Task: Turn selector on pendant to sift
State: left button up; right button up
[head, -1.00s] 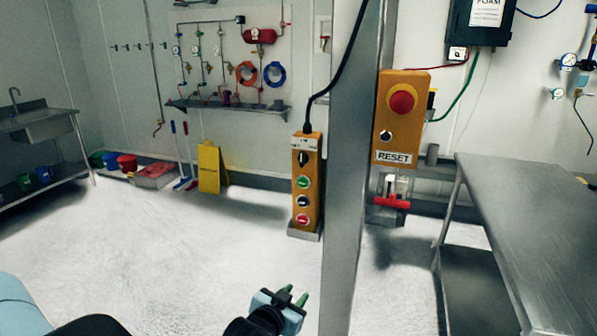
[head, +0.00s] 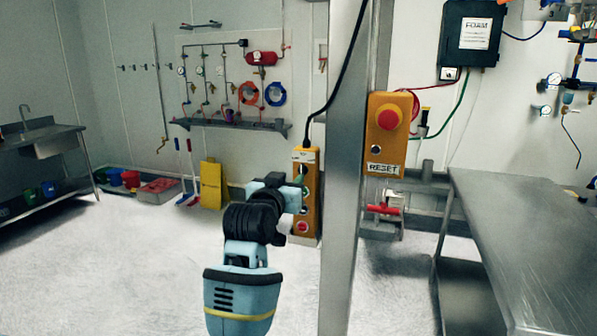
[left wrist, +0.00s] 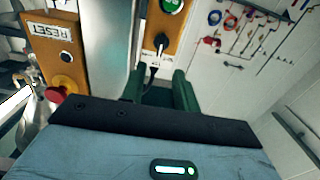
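The yellow pendant (head: 312,215) hangs on a black cable beside the grey column in the head view. Its red button (head: 303,227) shows low on its face; my gripper covers part of the middle. In the left wrist view, the pendant (left wrist: 180,32) appears upside down, with its black selector knob (left wrist: 161,41) and a green button (left wrist: 172,6). My right gripper is not in view.
The grey column (head: 347,200) stands just right of the pendant. A yellow RESET box (head: 385,150) with a red emergency button is beyond it. A steel table (head: 530,230) is at the right. Open floor (head: 130,260) lies to the left.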

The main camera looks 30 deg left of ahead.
aim_at(301, 167)
pick_arm(q)
jog(key=shift+x, duration=3.45)
jog(key=shift+c, duration=0.3)
grip_shut()
